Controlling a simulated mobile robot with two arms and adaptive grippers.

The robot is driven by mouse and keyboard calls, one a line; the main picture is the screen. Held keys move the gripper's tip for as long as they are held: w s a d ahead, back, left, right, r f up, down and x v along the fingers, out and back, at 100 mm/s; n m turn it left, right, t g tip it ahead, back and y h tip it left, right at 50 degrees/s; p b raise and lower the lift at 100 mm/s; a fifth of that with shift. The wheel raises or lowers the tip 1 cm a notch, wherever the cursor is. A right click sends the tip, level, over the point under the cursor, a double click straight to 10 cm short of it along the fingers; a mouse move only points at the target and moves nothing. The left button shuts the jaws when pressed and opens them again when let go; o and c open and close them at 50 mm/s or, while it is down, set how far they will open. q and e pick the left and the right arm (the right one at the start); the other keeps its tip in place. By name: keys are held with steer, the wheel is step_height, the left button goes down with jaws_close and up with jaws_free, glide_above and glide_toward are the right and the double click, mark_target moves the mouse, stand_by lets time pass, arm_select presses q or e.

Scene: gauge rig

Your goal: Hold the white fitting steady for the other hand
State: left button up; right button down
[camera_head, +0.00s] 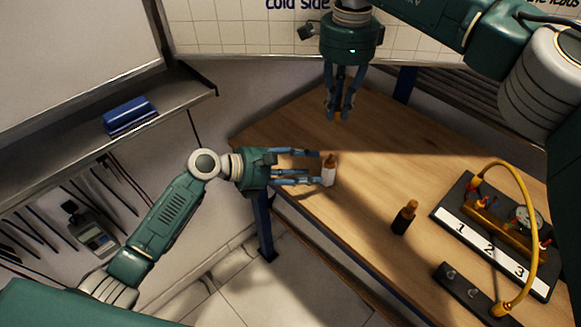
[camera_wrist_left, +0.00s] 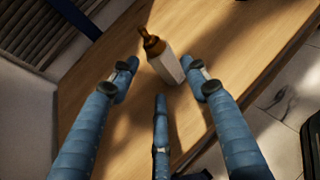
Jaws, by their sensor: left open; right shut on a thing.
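The white fitting (camera_head: 328,175), a white body with a brass top, stands on the wooden table near its left edge. It also shows in the left wrist view (camera_wrist_left: 168,66), just beyond and between my left fingertips. My left gripper (camera_head: 321,168) is open, its fingers reaching toward the fitting from the left; whether any finger touches it I cannot tell. The left wrist view shows the open fingers (camera_wrist_left: 158,82) too. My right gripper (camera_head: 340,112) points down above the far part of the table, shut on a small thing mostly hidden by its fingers.
A dark fitting with a brass top (camera_head: 404,218) stands on the table to the right. Beyond it is a gauge rig marked 1, 2, 3 (camera_head: 490,248) with a yellow hose (camera_head: 529,200) and a small black holed block (camera_head: 464,288). The wooden table (camera_head: 390,165) between is clear.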

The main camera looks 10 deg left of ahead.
mark_target(324, 168)
arm_select(q)
steer(key=x, duration=0.5)
steer(key=shift+w+d+f, duration=0.15)
steer(key=shift+w+d, duration=0.05)
steer(key=shift+d, duration=0.1)
steer(key=shift+c, duration=0.5)
steer(key=c, duration=1)
steer(key=shift+o, duration=0.2)
arm_select(e)
steer(key=shift+n, duration=0.6)
steer(key=shift+f, duration=2.85)
